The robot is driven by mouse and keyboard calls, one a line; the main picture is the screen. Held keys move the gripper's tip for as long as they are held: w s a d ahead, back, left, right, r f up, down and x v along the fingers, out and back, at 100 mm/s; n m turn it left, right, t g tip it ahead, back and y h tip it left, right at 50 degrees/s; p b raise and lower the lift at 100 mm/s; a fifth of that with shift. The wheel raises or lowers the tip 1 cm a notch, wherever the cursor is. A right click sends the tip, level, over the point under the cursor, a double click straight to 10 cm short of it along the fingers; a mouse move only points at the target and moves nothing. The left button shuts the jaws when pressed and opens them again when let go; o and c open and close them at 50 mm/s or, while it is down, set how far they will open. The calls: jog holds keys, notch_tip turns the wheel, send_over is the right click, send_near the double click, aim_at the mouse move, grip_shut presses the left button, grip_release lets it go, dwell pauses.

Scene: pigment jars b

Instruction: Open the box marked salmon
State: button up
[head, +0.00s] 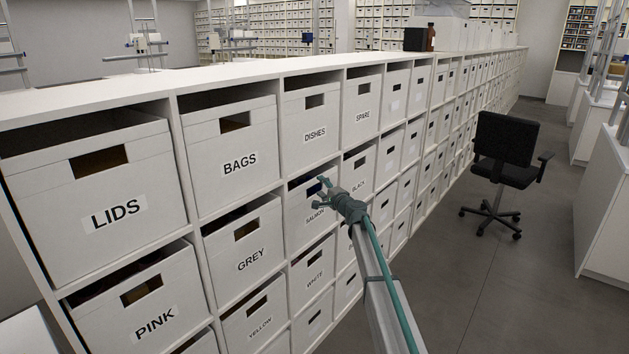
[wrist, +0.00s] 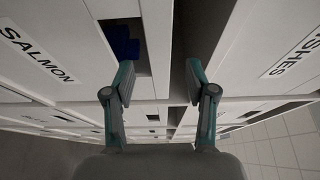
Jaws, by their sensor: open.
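The white box marked SALMON (head: 301,209) sits in its shelf compartment under the DISHES box, partly hidden by my gripper. Its label (wrist: 38,52) shows at the left of the wrist view. Something dark blue (wrist: 122,42) shows at its handle hole; it also shows in the head view (head: 313,188). My gripper (wrist: 158,76) is open and empty in front of the box's upper part (head: 323,188). In the wrist view one finger overlaps the handle hole's edge and the other lies by the dark gap above the box. I cannot tell whether either touches.
Neighbouring boxes are DISHES (head: 310,120) above, GREY (head: 243,245) to the left, BLACK (head: 358,175) to the right and WHITE (head: 313,270) below. A black office chair (head: 505,160) stands in the aisle at the right. The grey floor (head: 470,290) there is mostly clear.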

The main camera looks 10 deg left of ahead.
aim_at(315, 181)
jog(key=p+x, duration=0.1)
jog(key=x, duration=0.5)
jog(key=shift+w+a, duration=0.1)
grip_shut()
